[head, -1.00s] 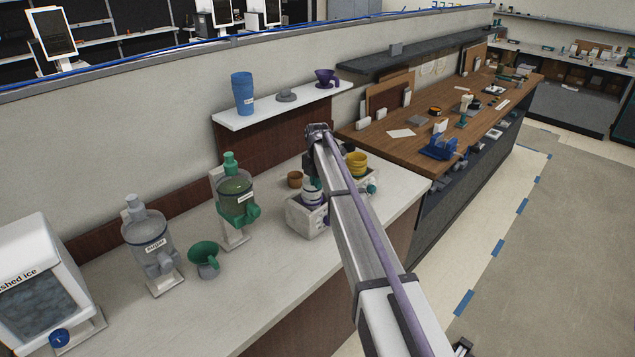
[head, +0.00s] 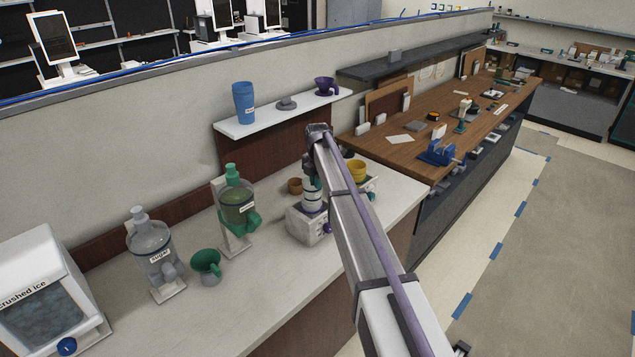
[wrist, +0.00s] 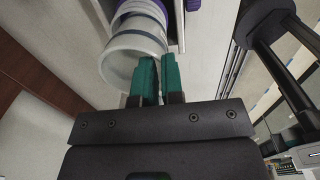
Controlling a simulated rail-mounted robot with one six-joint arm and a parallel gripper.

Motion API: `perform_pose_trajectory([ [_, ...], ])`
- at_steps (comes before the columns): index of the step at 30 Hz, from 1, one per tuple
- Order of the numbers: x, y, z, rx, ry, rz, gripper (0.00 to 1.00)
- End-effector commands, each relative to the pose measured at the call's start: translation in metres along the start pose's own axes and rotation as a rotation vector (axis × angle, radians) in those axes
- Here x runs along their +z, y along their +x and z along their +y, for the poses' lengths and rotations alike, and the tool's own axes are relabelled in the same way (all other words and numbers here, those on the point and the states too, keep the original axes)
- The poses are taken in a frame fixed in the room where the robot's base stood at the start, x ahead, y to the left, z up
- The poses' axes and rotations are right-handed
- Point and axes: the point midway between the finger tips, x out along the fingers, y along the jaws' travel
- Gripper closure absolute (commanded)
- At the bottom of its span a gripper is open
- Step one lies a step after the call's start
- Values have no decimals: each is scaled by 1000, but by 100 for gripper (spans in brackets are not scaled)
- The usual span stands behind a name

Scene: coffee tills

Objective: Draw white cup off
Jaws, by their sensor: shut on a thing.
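The white cup (wrist: 135,55) is at the upper left of the wrist view, its round rim facing the camera. My gripper (wrist: 158,62) has its two green fingers close together at the right side of the cup's rim, shut on the cup's wall. A purple band shows beyond the cup. In the head view, white and purple cup shapes (head: 313,200) stand above a pale box-like holder (head: 303,225), partly hidden by my arm. My gripper is mostly hidden there, so I cannot tell how far the cup is from the holder.
A brown cup (head: 295,186) and a yellow cup (head: 357,170) stand near the holder. A green cup (head: 206,263), a green-topped dispenser (head: 238,205) and a sugar dispenser (head: 153,250) are to the left. A shelf (head: 262,124) is behind. The front counter is clear.

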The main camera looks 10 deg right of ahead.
Motion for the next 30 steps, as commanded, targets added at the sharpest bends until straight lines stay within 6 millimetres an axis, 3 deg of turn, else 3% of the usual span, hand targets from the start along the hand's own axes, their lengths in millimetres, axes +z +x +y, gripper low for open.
perform_pose_trajectory([
  [14,0,-2,1,0,0,0,100],
  [30,0,-38,1,0,0,0,100],
])
